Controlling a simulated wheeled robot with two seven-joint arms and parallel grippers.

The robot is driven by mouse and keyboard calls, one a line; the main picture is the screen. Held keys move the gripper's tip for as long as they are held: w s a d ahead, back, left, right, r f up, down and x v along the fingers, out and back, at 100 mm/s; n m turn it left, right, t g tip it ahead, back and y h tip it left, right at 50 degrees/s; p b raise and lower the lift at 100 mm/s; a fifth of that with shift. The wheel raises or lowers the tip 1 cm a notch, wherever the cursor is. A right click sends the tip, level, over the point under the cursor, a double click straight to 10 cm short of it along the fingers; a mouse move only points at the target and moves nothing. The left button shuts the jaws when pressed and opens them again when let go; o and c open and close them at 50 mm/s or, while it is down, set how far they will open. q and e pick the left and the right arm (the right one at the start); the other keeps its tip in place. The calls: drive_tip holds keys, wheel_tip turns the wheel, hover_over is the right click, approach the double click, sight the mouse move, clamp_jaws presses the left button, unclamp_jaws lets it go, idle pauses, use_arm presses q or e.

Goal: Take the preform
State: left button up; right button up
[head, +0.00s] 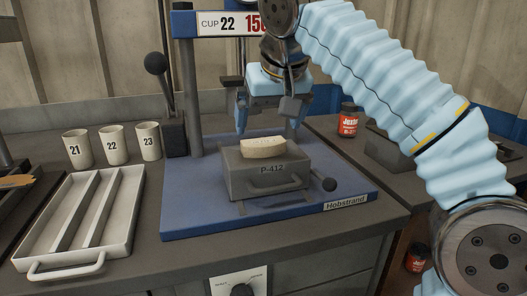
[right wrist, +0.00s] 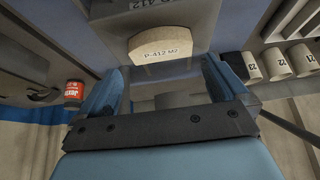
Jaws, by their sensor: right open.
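The preform (head: 264,146) is a cream, slightly curved block. It rests on top of the grey mould box (head: 262,180) marked P-412, on the blue press base. In the right wrist view the preform (right wrist: 158,47) reads P-412 M2 and lies ahead of the fingers. My right gripper (head: 267,130) is open, pointing down above and behind the preform, with one finger towards each end. In the right wrist view its blue fingers (right wrist: 162,85) are apart with nothing between them. I cannot tell whether they touch the preform. My left gripper is not in view.
A blue press base (head: 190,205) with upright posts and a black-knobbed lever (head: 157,64) surrounds the box. Cups (head: 113,144) numbered 21, 22 and 23 stand left. An empty-looking divided tray (head: 131,215) lies front left. A red jar (head: 348,120) stands behind right.

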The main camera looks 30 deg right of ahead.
sight(264, 142)
drive_tip(key=b+x, duration=0.1)
drive_tip(key=x, duration=0.4)
drive_tip(key=shift+s+a+f, duration=0.1)
drive_tip(key=shift+f, duration=0.15)
drive_tip(key=c, duration=0.8)
drive_tip(key=shift+r, duration=0.15)
